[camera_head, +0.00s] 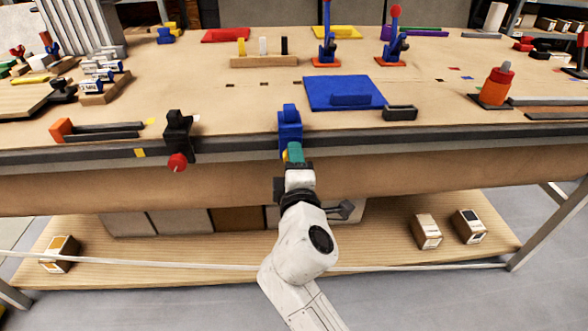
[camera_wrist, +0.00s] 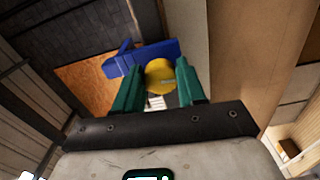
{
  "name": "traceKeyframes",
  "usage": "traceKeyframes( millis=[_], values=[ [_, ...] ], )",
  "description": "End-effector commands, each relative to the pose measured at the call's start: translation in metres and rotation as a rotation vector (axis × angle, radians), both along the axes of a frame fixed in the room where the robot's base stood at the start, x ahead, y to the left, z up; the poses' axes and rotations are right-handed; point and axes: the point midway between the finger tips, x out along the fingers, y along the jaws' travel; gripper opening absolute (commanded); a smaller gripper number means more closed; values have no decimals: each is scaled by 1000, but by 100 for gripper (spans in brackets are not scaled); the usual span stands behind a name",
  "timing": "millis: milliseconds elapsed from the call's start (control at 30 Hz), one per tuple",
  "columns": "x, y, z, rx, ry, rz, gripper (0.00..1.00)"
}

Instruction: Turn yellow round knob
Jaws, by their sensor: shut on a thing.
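The yellow round knob (camera_wrist: 159,76) shows in the wrist view, in front of a blue bracket (camera_wrist: 142,56). My gripper (camera_wrist: 158,82) has its two green fingers on either side of the knob and is shut on it. In the head view my gripper (camera_head: 293,153) reaches up to the table's front edge, just below the blue bracket (camera_head: 290,127). Only a sliver of yellow shows beside the green fingers there; most of the knob is hidden.
A black clamp with a red knob (camera_head: 177,162) sits on the table's front edge to the left. A blue panel (camera_head: 344,92) and a small black block (camera_head: 400,113) lie behind and to the right. A lower shelf (camera_head: 390,258) holds several boxes.

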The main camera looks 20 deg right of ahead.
Motion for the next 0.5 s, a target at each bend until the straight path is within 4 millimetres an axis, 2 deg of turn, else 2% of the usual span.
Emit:
traceKeyframes(
  millis=[33, 500],
  values=[
    [0, 1, -6, 43, -12, 1, 9],
    [0, 1, -6, 355, -111, 1, 9]
  ],
)
